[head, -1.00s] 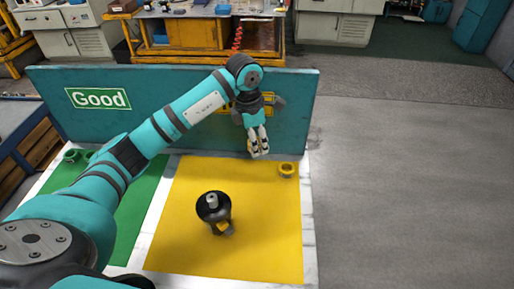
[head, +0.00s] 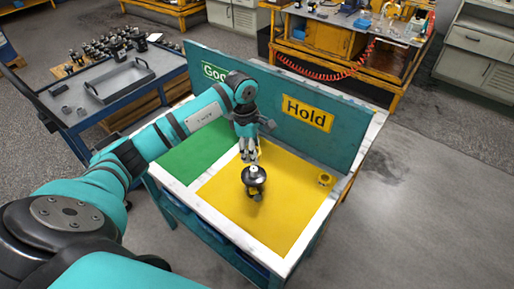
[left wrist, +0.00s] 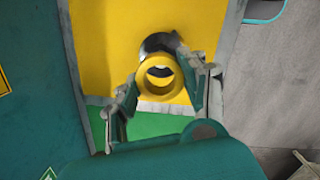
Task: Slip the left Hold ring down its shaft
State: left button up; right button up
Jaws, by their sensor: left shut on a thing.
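A motor with a round black top and a pale upright shaft (head: 254,172) stands on the yellow mat (head: 270,222). My left gripper (head: 251,156) points down just behind and above the motor, shut on a yellow ring (left wrist: 160,76). In the left wrist view the ring sits between both fingers, its hole facing the camera. The black motor top (left wrist: 158,43) shows beyond the ring's upper edge, and a dark part shows through its hole. I cannot tell whether the shaft lines up with the hole. A second yellow ring (head: 325,180) lies at the mat's right side. My right gripper is out of view.
A teal back panel with a Hold sign (head: 307,113) stands behind the mat. The green mat (head: 196,152) lies to the left. A blue bench at the left bears a grey tray (head: 119,84) and several dark parts. Yellow mat is clear in front of the motor.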

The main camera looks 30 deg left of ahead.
aim_at(253, 168)
pick_arm(q)
jog(key=shift+w+a+f+b, duration=0.1)
jog(key=shift+f+b, duration=0.2)
jog(key=shift+f, duration=0.8)
jog(key=shift+f+b, duration=1.05)
jog(key=shift+f, duration=0.45)
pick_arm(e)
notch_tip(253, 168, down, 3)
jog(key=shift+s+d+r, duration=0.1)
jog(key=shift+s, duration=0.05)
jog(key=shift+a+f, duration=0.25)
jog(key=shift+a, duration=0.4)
pick_arm(q)
jog(key=shift+b, duration=0.5)
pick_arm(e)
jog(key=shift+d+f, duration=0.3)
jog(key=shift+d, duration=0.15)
pick_arm(q)
jog(key=shift+f+b, duration=1.2)
jog(key=shift+f, duration=0.25)
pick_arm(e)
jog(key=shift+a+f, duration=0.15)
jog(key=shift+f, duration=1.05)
